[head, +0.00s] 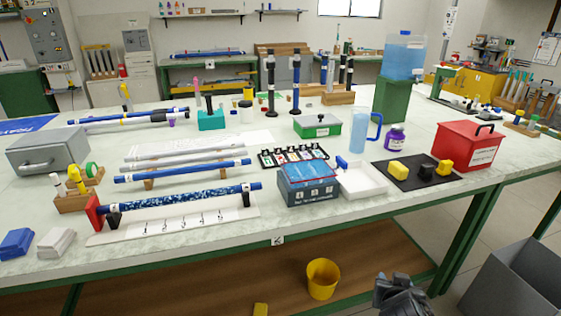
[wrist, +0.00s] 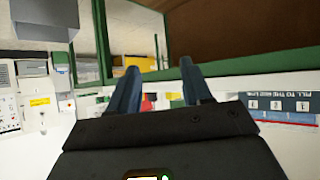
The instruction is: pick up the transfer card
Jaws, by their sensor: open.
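I cannot make out for certain which thing is the transfer card. A black rack (head: 266,158) with several small coloured cards or tags lies on the bench behind the blue box. My gripper (head: 396,294) is at the bottom of the head view, in front of the bench and to the right of the yellow bucket. In the wrist view its two fingers (wrist: 160,80) are apart, with nothing held between them. The wrist view looks upside down, with the blue box at its right edge.
The blue box (head: 308,196) and a white tray (head: 366,185) stand near the bench's front edge. A black mat (head: 405,181) with yellow and black pieces and a red box (head: 467,147) are further right. A yellow bucket (head: 322,279) stands below; a grey bin (head: 515,285) is lower right.

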